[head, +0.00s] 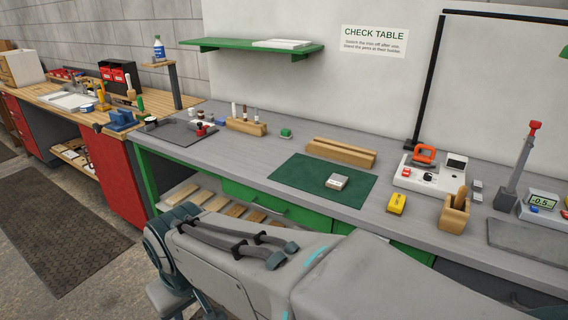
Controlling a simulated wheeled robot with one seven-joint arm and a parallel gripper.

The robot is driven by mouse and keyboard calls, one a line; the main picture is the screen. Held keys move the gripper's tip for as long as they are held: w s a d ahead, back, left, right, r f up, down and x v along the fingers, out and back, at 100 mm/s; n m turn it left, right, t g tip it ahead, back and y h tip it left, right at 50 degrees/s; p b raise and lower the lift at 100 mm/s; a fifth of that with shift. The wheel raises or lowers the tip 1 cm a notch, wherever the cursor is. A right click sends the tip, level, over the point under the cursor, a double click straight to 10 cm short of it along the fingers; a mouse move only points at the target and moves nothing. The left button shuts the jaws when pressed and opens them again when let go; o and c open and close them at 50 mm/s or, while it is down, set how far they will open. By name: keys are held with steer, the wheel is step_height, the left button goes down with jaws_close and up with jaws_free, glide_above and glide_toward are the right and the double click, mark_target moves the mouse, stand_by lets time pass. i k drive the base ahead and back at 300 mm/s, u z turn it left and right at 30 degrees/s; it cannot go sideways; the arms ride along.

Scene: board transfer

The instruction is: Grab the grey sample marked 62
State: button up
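A small light grey block (337,181) lies on the green mat (300,187) on the grey check table. Its marking is too small to read, so I cannot tell whether it is the sample marked 62. Small grey pieces (477,186) lie to the right of the white test device, also with no readable number. My own grey arm links fill the bottom foreground in front of the table. My gripper is not visible in the head view.
A wooden slotted block (341,152) stands behind the mat.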

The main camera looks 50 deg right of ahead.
mark_target(337, 182)
steer(key=z, duration=0.6)
steer(key=i, duration=0.95)
steer(key=z, duration=1.6)
steer(key=i, duration=0.5)
steer(key=z, duration=0.35)
